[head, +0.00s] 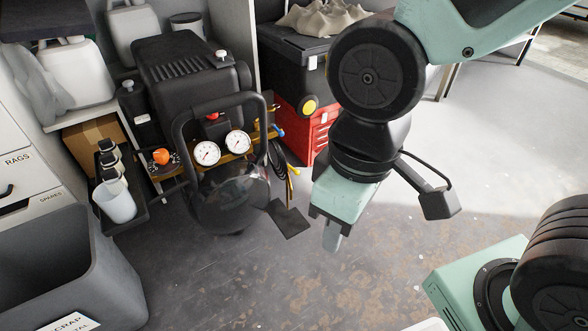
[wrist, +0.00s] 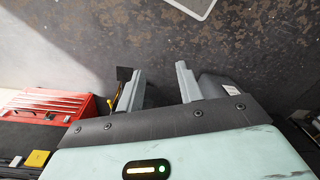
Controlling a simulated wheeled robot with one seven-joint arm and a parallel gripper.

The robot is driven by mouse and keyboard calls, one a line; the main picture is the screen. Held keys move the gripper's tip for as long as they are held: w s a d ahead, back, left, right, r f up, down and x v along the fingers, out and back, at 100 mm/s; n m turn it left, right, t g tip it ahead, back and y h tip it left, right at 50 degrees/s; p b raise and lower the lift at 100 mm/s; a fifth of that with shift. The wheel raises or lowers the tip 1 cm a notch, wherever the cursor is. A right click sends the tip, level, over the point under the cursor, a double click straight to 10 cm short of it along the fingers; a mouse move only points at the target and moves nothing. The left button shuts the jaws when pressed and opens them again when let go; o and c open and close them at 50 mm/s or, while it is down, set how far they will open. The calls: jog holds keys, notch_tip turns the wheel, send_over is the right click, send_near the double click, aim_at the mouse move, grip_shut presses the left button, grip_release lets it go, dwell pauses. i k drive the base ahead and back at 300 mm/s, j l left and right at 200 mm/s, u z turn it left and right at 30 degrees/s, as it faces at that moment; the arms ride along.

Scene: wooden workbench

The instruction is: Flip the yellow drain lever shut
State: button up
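A thin yellow piece that looks like the drain lever (head: 290,187) stands roughly upright at the lower right side of the black compressor (head: 190,75), close to a flat black plate (head: 289,218). It is small, so I cannot tell its exact setting. In the wrist view a yellow piece (wrist: 113,97) shows just left of the left finger, partly hidden behind my gripper. My gripper (head: 333,235) points down over the floor, to the right of the lever and apart from it. In the wrist view my gripper (wrist: 160,88) has its fingers spread with nothing between them.
The compressor carries two white gauges (head: 222,148), an orange knob (head: 161,156) and a black tubular handle. A red tool chest (head: 318,133) stands behind. A grey scrap bin (head: 60,260) and a white cup (head: 115,203) are at left. Floor (head: 260,285) in front is clear.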

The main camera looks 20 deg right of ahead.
aim_at(296, 172)
jog(key=i+j, duration=0.15)
jog(key=j, duration=0.15)
jog(key=i+j, duration=0.1)
jog(key=j, duration=0.25)
jog(key=i+j+z, duration=0.1)
jog(key=j, duration=0.2)
jog(key=i+j, duration=0.15)
jog(key=j, duration=0.2)
jog(key=z, duration=1.65)
